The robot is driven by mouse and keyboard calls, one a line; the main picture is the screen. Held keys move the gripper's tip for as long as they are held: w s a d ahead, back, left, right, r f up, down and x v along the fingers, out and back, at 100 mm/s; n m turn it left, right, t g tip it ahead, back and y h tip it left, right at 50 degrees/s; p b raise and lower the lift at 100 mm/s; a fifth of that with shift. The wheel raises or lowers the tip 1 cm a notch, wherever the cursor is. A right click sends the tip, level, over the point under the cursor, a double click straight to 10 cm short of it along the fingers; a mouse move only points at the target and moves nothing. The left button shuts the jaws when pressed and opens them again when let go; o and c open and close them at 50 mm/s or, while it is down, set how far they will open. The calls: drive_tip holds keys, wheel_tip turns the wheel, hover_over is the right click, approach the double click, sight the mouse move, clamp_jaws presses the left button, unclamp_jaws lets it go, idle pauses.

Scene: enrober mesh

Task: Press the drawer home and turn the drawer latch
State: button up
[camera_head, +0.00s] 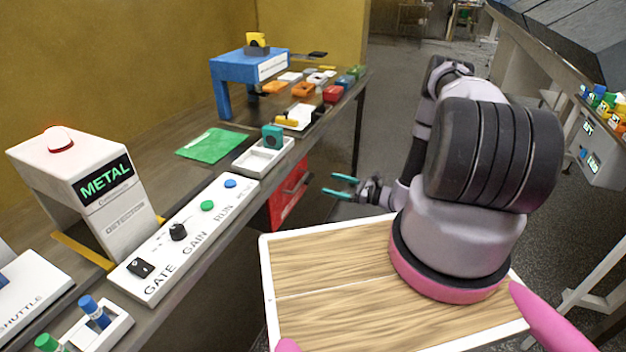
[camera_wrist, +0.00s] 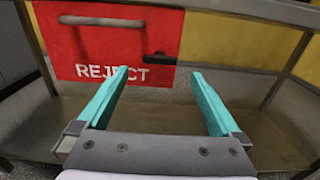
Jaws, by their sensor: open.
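The red drawer (camera_head: 290,192) is under the bench at centre in the head view. In the wrist view its red front (camera_wrist: 60,45) is marked REJECT. A small dark latch (camera_wrist: 160,58) sits to the right of the lettering. How far the drawer stands out, I cannot tell. My gripper (camera_head: 331,184) has teal fingers and is open and empty. It is in front of the drawer, apart from it, with the latch between its fingertips (camera_wrist: 160,73) in the wrist picture.
The bench (camera_head: 200,255) above carries a METAL detector (camera_head: 85,190), a control panel (camera_head: 190,238), a green cloth (camera_head: 211,145) and a blue stand (camera_head: 248,75). Bench legs and a low shelf (camera_wrist: 270,130) flank the drawer. My wooden-topped base is below. The floor right of the drawer is open.

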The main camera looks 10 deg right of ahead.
sight(312, 178)
drive_tip(key=x, duration=0.7)
drive_tip(key=shift+w+a, duration=0.25)
drive_tip(key=c, duration=1.3)
